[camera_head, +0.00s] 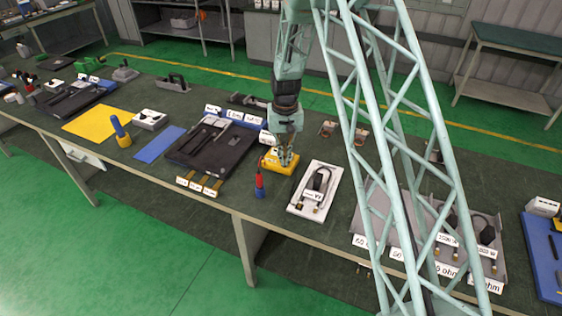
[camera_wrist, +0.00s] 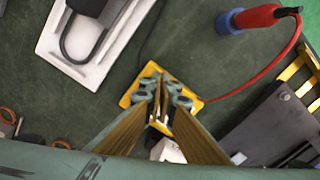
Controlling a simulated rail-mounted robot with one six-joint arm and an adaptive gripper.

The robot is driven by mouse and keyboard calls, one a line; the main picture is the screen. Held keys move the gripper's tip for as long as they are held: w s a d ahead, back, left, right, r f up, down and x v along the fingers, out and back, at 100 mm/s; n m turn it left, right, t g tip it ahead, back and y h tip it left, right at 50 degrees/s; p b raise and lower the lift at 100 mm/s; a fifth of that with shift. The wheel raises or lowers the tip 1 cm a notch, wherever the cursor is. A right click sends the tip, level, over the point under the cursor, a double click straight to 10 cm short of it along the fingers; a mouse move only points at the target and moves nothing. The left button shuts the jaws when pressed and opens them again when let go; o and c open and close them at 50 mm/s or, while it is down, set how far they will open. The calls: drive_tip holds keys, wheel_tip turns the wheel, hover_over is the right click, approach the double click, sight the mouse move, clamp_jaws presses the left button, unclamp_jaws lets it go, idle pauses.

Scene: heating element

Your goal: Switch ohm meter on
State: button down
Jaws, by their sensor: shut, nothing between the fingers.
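The ohm meter looks to be the yellow device (camera_head: 272,163) on the table near the middle of the head view. It also shows in the wrist view as a yellow-edged body (camera_wrist: 131,93) under my fingers. My gripper (camera_head: 286,160) points down at it, fingers together and empty. In the wrist view the fingertips (camera_wrist: 160,82) are right over the meter. I cannot tell whether they touch it. The fingers hide most of the meter's face, and I cannot see its switch or display. A red and blue probe (camera_head: 260,185) stands in front of the meter, with a red cable running to it.
A white tray (camera_head: 330,209) with a black heating element lies just right of the meter. A black tray (camera_head: 241,139) with tools lies to the left. A grey rack (camera_head: 372,222) with more elements stands farther right. Green table surface shows between them.

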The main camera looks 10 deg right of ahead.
drive_tip(key=shift+f+b, duration=0.3)
drive_tip(key=shift+f, duration=0.2)
idle(0.7)
drive_tip(key=shift+r, duration=0.15)
drive_tip(key=shift+r+p, duration=1.05)
drive_tip(key=shift+r, duration=2.3)
